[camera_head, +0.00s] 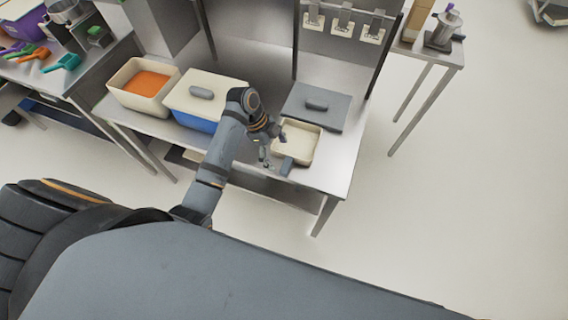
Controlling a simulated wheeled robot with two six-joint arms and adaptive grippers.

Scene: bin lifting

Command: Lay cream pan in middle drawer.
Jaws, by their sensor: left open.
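The cream pan (299,143) is a square, shallow pan on the steel table, near its front right part. Its short grey handle (287,166) points toward the front edge. My left gripper (270,152) is open, just left of the pan and close to its handle. From this angle I cannot tell whether it touches the pan. Nothing shows between its fingers. My right gripper is out of view. No middle drawer can be made out.
The steel table (338,172) also holds a cream bin with orange contents (126,91), a blue bin with a cream lid (183,110) and a grey lidded container (315,108) behind the pan. Tool hooks hang above. Open floor lies to the right.

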